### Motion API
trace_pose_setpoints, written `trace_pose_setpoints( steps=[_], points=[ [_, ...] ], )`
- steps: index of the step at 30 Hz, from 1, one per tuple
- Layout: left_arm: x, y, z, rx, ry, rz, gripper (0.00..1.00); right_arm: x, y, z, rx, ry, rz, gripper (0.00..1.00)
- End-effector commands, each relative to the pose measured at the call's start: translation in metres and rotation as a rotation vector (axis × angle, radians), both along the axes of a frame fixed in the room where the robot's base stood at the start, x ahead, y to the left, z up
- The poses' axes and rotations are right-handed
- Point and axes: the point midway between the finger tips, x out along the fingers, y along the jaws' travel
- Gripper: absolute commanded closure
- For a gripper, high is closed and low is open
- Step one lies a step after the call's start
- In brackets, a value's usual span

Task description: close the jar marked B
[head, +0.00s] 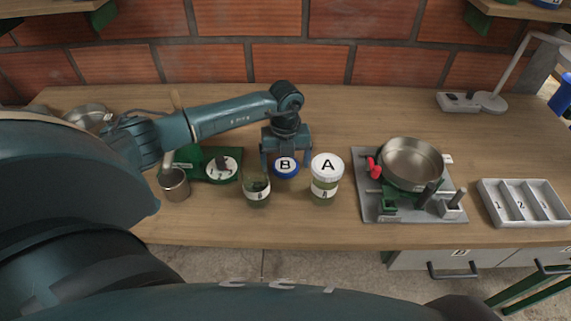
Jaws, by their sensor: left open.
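A blue-rimmed lid marked B (286,167) shows under my left gripper (286,158), which points down and is open. Its fingers stand to either side of the lid; I cannot tell whether they touch it. An open glass jar (257,190) with dark green contents and a small white label stands just to the left and nearer to me; its label is too small to read. A jar with a white lid marked A (327,172) stands close on the right, closed. My right gripper is not in view.
A green device with a white dial (222,168) and a metal cup (175,184) stand to the left. To the right are a metal pan (411,163) on a grey plate and a tray with numbered compartments (523,203).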

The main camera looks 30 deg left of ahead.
Motion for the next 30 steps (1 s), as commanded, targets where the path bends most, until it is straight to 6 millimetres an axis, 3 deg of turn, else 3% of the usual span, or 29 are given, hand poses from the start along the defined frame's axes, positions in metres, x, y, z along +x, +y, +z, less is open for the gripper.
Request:
trace_pose_setpoints(
  steps=[6,24,30],
  points=[
    [-0.0001,0.0000,0.0001,0.001,0.001,0.000,0.13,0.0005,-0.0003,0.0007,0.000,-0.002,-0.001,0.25],
    [-0.0002,0.0002,0.0004,0.001,0.001,0.000,0.60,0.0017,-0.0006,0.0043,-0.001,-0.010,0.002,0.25],
    [-0.0001,0.0002,0.0008,0.000,0.000,0.000,0.60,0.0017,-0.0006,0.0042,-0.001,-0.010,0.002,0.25]
  ],
)
